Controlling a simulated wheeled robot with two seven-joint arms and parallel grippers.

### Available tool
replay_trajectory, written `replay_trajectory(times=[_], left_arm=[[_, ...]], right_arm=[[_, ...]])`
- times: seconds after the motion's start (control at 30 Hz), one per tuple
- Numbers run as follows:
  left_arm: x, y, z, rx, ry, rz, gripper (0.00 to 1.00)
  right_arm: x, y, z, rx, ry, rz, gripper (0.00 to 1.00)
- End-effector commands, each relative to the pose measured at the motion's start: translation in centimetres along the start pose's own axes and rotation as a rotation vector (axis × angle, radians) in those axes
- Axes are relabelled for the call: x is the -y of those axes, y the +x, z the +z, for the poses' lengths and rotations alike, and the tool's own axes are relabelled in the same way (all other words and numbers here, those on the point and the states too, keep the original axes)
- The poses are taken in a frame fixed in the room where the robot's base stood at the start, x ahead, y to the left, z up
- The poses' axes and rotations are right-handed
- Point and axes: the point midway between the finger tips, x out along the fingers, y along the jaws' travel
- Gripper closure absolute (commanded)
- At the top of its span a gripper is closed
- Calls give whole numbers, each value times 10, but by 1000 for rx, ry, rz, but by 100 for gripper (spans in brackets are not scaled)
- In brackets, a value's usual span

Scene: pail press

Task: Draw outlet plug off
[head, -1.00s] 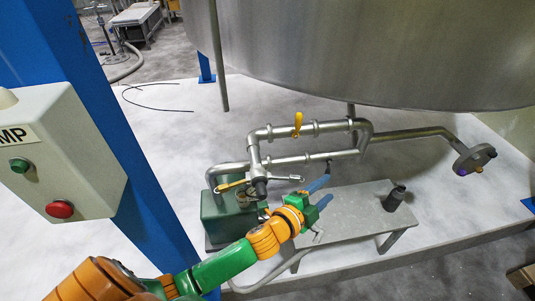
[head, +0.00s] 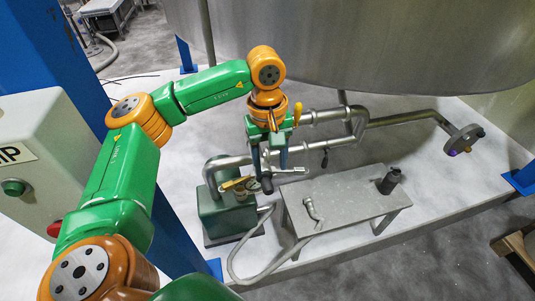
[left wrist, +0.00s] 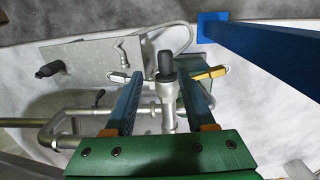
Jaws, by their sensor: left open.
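The outlet plug, a black cylindrical piece (head: 267,184), sits on the downward pipe end beside the green pump box. In the left wrist view the black plug (left wrist: 165,64) stands on the end of a metal pipe fitting. My left gripper (head: 269,170) hangs above it, pointing down. In the left wrist view its two blue fingers are open (left wrist: 160,77), one on each side of the plug and fitting. A gap shows on both sides, so no grip is seen. My right gripper is out of view.
A low metal table (head: 350,200) holds a small bent fitting (head: 312,212) and a dark cup-like piece (head: 390,180). A blue post (left wrist: 265,50) and the large tank (head: 370,45) bound the space.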

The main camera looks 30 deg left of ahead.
Motion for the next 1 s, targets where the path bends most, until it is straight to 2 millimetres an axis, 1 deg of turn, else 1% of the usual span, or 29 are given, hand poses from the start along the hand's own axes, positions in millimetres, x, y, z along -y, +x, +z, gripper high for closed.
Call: replay_trajectory(times=[0.03, 0.07, 0.17, 0.4, 0.67, 0.7, 0.77, 0.8, 0.87, 0.9, 1.0], left_arm=[[6, -4, -7, -27, 2, -21, 45], [9, -4, -9, -35, 3, -31, 45], [12, 4, -11, -43, 4, -41, 45], [12, 42, -12, -39, 4, -39, 45], [13, 80, -13, -39, 4, -36, 45], [13, 77, -13, -39, 4, -36, 50], [13, 74, -12, -38, 4, -36, 67], [13, 74, -12, -38, 4, -36, 77], [13, 74, -12, -38, 4, -36, 94], [13, 73, -12, -38, 4, -35, 100], [13, 73, -12, -38, 4, -35, 100]], right_arm=[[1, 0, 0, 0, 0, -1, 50], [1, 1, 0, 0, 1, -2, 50], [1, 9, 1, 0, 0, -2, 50], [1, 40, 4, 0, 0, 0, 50], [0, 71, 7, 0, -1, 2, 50], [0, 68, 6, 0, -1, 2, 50], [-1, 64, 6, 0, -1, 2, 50], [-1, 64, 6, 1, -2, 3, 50], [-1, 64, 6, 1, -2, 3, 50], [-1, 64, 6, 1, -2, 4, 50], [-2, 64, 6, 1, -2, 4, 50]])
